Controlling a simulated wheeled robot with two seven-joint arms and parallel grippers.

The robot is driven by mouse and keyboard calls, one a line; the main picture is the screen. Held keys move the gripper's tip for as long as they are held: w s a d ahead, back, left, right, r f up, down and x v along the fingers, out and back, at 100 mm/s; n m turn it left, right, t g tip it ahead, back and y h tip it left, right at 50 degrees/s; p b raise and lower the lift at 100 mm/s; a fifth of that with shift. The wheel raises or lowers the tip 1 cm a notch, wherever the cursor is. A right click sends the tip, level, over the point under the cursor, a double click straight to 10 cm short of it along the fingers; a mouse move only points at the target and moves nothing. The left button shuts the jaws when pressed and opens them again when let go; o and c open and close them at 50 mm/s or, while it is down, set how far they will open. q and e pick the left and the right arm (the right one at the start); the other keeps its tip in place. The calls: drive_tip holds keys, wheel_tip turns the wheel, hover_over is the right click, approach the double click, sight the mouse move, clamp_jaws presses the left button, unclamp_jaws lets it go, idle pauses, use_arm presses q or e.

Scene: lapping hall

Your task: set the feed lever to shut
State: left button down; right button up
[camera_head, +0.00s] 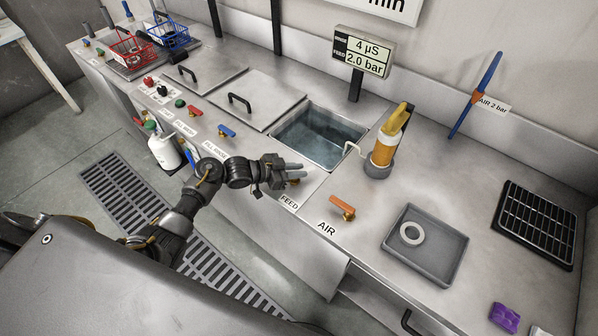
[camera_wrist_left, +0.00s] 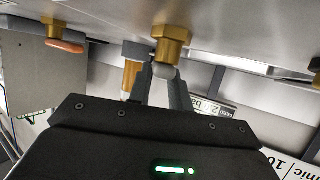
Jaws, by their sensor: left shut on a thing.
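The feed valve stands on the bench edge by the FEED label (camera_head: 289,202). Its brass body (camera_wrist_left: 171,34) shows close up in the left wrist view, with a grey lever end (camera_wrist_left: 165,72) below it. My left gripper (camera_head: 297,174) is over this valve and hides most of it in the head view. In the left wrist view its fingers (camera_wrist_left: 165,85) are shut on the grey lever end, one on each side. Which way the lever points is hard to tell. My right gripper is not in view.
An orange AIR lever (camera_head: 342,207) is just right of the gripper. Behind are an open water basin (camera_head: 322,137), an orange-and-yellow bottle (camera_head: 386,142) and a display (camera_head: 363,53) reading 2.0 bar feed. A grey tray (camera_head: 425,245) with a white ring (camera_head: 411,233) lies right.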

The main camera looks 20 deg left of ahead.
use_arm(q)
drive_tip(key=shift+f+m+g+h+b, duration=0.2)
drive_tip(key=shift+m+g+h+b, duration=0.4)
drive_tip(key=shift+m+g+b, duration=0.2)
drive_tip(key=shift+s+r+m+g+h+b, duration=0.1)
drive_tip(key=shift+r+m+g+h+b, duration=0.05)
drive_tip(key=shift+m+g+h+b, duration=0.2)
drive_tip(key=shift+d, duration=0.1)
drive_tip(key=c, duration=1.3)
unclamp_jaws()
